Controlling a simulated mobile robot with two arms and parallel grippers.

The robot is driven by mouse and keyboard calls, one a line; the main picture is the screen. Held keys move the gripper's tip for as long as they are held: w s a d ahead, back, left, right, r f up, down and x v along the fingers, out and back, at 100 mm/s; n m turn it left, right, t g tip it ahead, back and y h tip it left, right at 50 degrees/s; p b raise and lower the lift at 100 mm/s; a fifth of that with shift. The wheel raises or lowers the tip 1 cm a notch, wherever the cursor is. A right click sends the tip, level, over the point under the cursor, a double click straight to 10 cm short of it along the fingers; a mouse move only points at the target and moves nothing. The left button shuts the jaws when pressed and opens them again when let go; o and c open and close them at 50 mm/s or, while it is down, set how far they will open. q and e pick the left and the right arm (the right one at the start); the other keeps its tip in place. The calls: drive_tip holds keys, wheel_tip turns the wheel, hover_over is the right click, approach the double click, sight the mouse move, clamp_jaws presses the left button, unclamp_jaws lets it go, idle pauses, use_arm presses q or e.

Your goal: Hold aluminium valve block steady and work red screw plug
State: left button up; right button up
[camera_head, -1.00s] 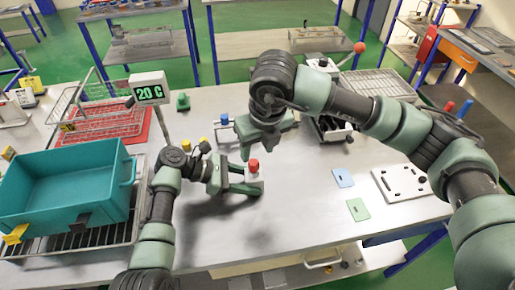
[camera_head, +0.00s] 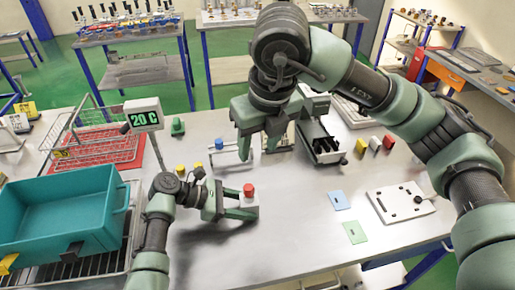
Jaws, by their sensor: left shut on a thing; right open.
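The aluminium valve block (camera_head: 251,204) is a small pale block on the steel bench, near the middle of the head view. The red screw plug (camera_head: 248,190) stands upright on its top. My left gripper (camera_head: 246,206) is shut on the block from the left, with its fingers along the block's sides. My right gripper (camera_head: 258,148) is open and points down, beyond the block in the picture and apart from the plug. Part of the block is hidden behind the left fingers.
A block with a blue plug (camera_head: 219,143) stands just left of the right gripper, with yellow plugs (camera_head: 181,170) nearby. A teal bin (camera_head: 60,210) and a scale display reading 20 G (camera_head: 144,120) are at left. Blue (camera_head: 339,200) and green (camera_head: 355,232) cards lie right. The front bench is clear.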

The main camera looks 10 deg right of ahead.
use_arm(q)
drive_tip(key=shift+s+f, duration=0.1)
drive_tip(key=shift+f, duration=0.1)
drive_tip(key=o, duration=1.3)
drive_tip(key=shift+o, duration=0.2)
drive_tip(key=shift+r, duration=0.1)
